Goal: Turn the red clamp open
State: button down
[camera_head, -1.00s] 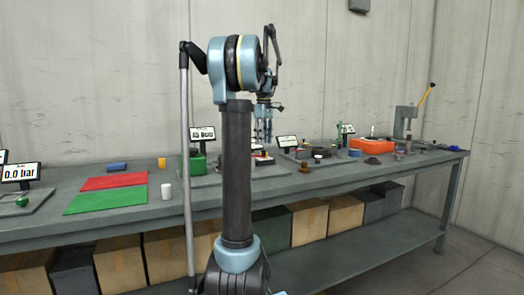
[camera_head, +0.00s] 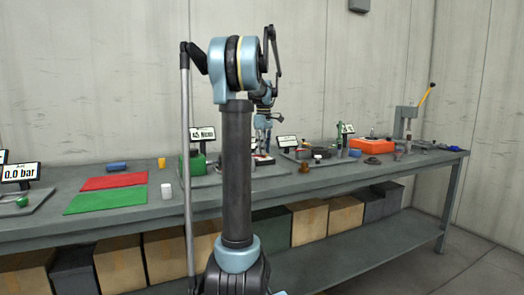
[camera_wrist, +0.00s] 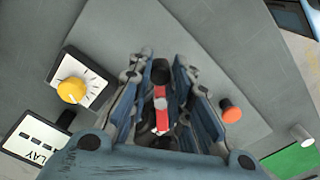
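In the wrist view a narrow red and light grey part (camera_wrist: 161,120), which looks like the red clamp, lies between the fingers of my gripper (camera_wrist: 163,88). The two blue-grey fingers stand apart on either side of it, with visible gaps, so my gripper is open and not closed on it. A black rounded piece (camera_wrist: 160,70) is at the upper end of the red part. The palm side of my gripper hides the lower end. In the head view my gripper (camera_head: 263,142) points down just above the bench, partly behind my arm column; the clamp cannot be told clearly there.
A yellow knob (camera_wrist: 72,90) on a white dial and a dark-framed display (camera_wrist: 35,138) are left of my fingers. An orange-red button (camera_wrist: 231,111) is to the right. On the bench, a green box (camera_head: 193,163) stands left and an orange block (camera_head: 371,146) right.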

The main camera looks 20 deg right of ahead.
jog(key=shift+s+a+m, duration=0.1)
jog(key=shift+a+m, duration=0.05)
jog(key=shift+m, duration=0.25)
jog(key=a+m, duration=0.7)
jog(key=m, duration=1)
jog(key=shift+w, duration=0.2)
jog(key=shift+a, duration=0.15)
dwell(0.6)
jog(key=c, duration=1.5)
grip_release()
jog(key=shift+o, duration=0.2)
jog(key=shift+r, duration=0.15)
notch_tip(320, 180, up, 12)
